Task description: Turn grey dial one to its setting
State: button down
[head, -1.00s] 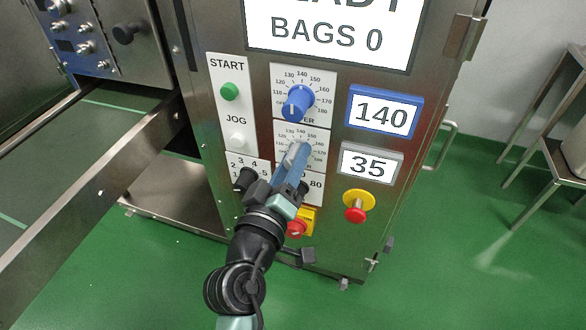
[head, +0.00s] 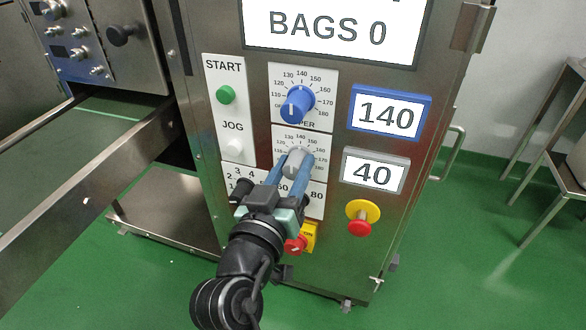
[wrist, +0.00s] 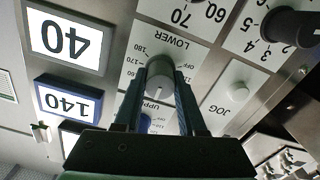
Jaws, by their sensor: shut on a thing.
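The grey dial (head: 296,160) sits below the blue dial on the machine's front panel, inside a printed ring of numbers. In the wrist view the grey dial (wrist: 160,76) is on a plate marked LOWER, upside down there. My gripper (head: 292,164) is shut on it, one blue finger on each side; the fingers also show around it in the wrist view (wrist: 160,88). The grey-framed display (head: 374,172) reads 40. The fingers hide part of the dial's scale.
The blue dial (head: 298,104) is just above, and the blue-framed display (head: 389,112) reads 140. A green START button (head: 226,95) and white JOG button (head: 235,148) are left. A red stop button (head: 361,227) is lower right. A black knob (wrist: 288,27) is near the gripper.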

dwell(0.3)
jog(key=shift+c, duration=2.4)
grip_release()
jog(key=p+v, duration=0.2)
jog(key=v, duration=1.1)
jog(key=shift+p, duration=0.4)
